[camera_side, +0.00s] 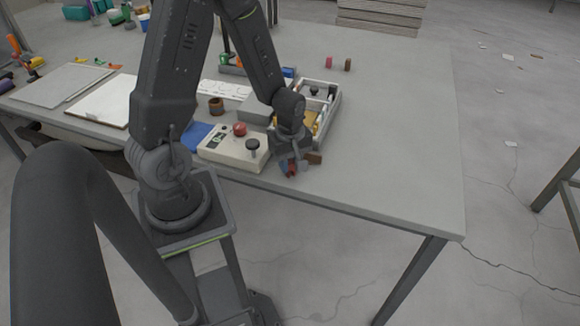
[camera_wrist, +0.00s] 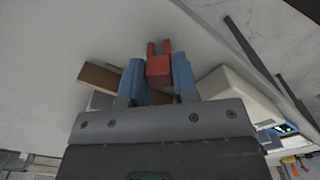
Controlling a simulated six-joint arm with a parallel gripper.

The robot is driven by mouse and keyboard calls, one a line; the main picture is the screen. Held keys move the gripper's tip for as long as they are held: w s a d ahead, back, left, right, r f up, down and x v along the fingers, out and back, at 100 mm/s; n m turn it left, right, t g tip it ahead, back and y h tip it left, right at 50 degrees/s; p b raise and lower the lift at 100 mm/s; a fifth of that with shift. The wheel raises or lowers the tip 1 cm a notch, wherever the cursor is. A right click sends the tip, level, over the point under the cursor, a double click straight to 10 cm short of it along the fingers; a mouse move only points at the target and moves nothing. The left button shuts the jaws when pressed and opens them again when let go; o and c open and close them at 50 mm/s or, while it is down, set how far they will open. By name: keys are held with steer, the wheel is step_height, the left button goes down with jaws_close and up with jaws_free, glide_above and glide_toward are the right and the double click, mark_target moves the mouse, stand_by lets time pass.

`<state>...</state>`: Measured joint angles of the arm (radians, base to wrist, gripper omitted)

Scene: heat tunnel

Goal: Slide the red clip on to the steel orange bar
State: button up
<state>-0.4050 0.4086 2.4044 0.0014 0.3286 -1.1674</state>
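The red clip (camera_wrist: 158,68) is between the two blue fingertips of my gripper (camera_wrist: 158,78) in the wrist view, its two prongs pointing away from the palm. The fingers appear shut on its sides. In the side view the clip (camera_side: 292,169) shows small and dark red at my gripper (camera_side: 291,167), near the table's front edge. A brown-orange bar (camera_side: 313,158) is just right of the gripper there. In the wrist view this bar (camera_wrist: 108,79) lies left of the left finger, apart from the clip, beside a grey block. Its far end is partly hidden by the finger.
A cream control box (camera_side: 222,152) with a red button and black knob stands close left of my gripper. A compartment tray (camera_side: 336,101) and a grey block (camera_side: 256,109) are behind. Two small pieces, red (camera_side: 329,62) and brown (camera_side: 347,65), stand farther back. The table's right side is clear.

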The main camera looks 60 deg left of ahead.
mark_target(290, 161)
steer(key=c, duration=0.5)
steer(key=shift+o, duration=0.2)
step_height(290, 161, up, 9)
steer(key=shift+f, duration=0.1)
steer(key=w+a+r+m, duration=0.2)
steer(key=w+a+m, duration=0.2)
steer(key=w+a, duration=0.4)
steer(key=w+a+r+m, duration=0.3)
steer(key=w+a+m, duration=0.2)
steer(key=a, duration=1.6)
steer(key=shift+w+a+r, duration=0.2)
steer(key=shift+w, duration=1.25)
